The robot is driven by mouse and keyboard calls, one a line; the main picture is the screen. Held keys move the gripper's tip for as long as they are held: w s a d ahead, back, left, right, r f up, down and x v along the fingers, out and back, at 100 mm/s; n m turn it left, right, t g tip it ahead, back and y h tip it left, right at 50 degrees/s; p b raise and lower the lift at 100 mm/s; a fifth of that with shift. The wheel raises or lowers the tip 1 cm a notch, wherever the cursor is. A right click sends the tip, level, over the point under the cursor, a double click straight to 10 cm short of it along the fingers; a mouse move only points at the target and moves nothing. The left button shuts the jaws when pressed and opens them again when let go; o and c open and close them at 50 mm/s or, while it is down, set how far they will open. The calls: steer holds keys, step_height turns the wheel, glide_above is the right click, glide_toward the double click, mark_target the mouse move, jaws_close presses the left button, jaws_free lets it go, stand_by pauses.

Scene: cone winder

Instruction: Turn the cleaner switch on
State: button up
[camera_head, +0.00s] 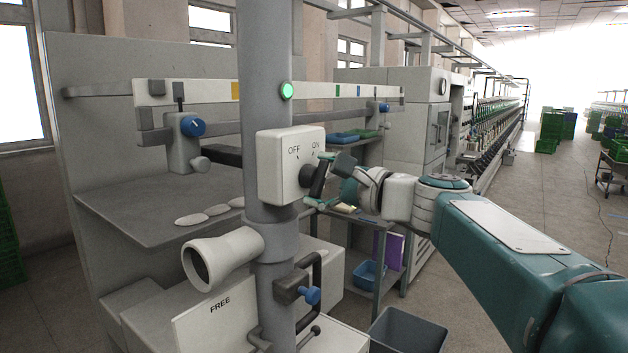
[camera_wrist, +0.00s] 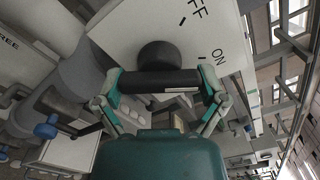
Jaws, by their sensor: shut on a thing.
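The cleaner switch is a white box (camera_head: 284,165) on a grey column, marked OFF and ON on its front. Its black handle (camera_head: 318,180) sticks out from the front, its upper end leaning toward the ON side. My gripper (camera_head: 322,178) comes from the right and is shut on this handle. In the wrist view the black handle (camera_wrist: 158,81) lies across between my gripper's two fingers (camera_wrist: 163,88), one at each end. The round black hub (camera_wrist: 160,55) sits behind it on the white switch face (camera_wrist: 200,45). The ON mark lies close to the right finger.
A lit green lamp (camera_head: 287,91) is on the column (camera_head: 265,60) above the box. A pale funnel-shaped part (camera_head: 215,260) and a blue knob (camera_head: 312,295) are below. A sign marked FREE (camera_head: 215,310) stands at lower left. A grey bin (camera_head: 405,330) is on the floor.

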steer(key=shift+w+d+f, duration=0.1)
steer(key=shift+w+f, duration=0.05)
steer(key=shift+f, duration=0.25)
steer(key=o, duration=0.8)
steer(key=shift+d+r, duration=0.1)
steer(key=shift+d, duration=0.1)
steer(key=shift+s+d, duration=0.15)
steer(key=shift+s, duration=0.1)
steer(key=v, duration=1.1)
steer(key=shift+d, duration=0.25)
steer(key=shift+s+a, duration=0.1)
steer(key=shift+s, duration=0.05)
